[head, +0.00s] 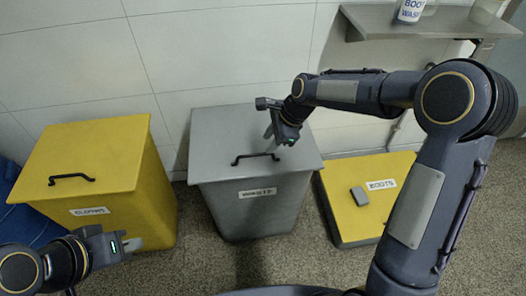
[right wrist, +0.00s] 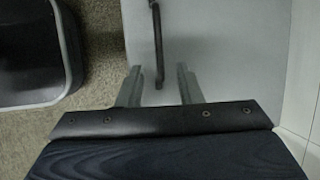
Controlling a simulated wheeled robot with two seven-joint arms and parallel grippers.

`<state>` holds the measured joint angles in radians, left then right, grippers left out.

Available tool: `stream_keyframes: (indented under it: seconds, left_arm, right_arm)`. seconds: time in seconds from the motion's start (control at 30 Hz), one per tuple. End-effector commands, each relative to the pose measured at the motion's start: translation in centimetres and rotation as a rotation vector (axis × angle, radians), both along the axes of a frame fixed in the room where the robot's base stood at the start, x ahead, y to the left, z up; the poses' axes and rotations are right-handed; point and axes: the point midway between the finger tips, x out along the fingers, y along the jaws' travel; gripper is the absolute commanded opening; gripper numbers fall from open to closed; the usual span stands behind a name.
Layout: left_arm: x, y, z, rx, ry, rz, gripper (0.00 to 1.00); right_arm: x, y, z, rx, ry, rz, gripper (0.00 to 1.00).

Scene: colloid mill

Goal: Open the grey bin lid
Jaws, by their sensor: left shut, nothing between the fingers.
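The grey bin (head: 245,205) stands against the wall with a white label on its front. Its grey lid (head: 225,135) is down flat on the bin, with a black bar handle (head: 240,160) near its front edge. My right gripper (head: 272,148) is over the lid, close to the handle. In the right wrist view the two fingers (right wrist: 158,85) are spread apart, with the black handle (right wrist: 156,40) showing between them. I cannot tell whether they touch it. My left gripper (head: 138,244) is shut and empty, low at the left in front of the yellow bin.
A yellow bin (head: 125,165) with a closed lid and black handle stands left of the grey bin. A low yellow box (head: 345,200) labelled BOOTS is at its right. A wall shelf (head: 400,22) with bottles is at upper right. Floor (head: 190,265) in front is clear.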

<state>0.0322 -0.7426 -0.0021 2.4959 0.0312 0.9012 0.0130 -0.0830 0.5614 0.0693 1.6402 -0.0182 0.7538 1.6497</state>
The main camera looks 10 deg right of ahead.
Motion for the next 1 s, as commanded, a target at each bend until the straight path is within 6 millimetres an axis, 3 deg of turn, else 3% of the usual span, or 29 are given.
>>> stream_keyframes:
  seconds: [0.1,0.3,0.7,0.93,1.0]
  left_arm:
    - [0.0,0.0,-0.7,0.000,0.000,0.000,0.00]
    - [0.0,0.0,-1.3,0.000,0.000,0.000,0.00]
    - [0.0,0.0,-1.4,0.000,0.000,0.000,0.00]
    - [0.0,0.0,-1.4,0.000,0.000,0.000,0.00]
    - [0.0,0.0,-1.4,0.000,0.000,0.000,0.00]
  right_arm:
    - [0.3,0.8,-2.3,-0.002,0.004,0.003,0.33]
    - [0.8,1.8,-4.5,-0.001,0.002,0.003,0.33]
    - [1.0,2.1,-5.2,-0.001,0.000,0.002,0.33]
    - [0.9,2.1,-5.2,-0.001,0.000,0.002,0.02]
    - [0.9,2.1,-5.2,-0.001,0.000,0.002,0.00]
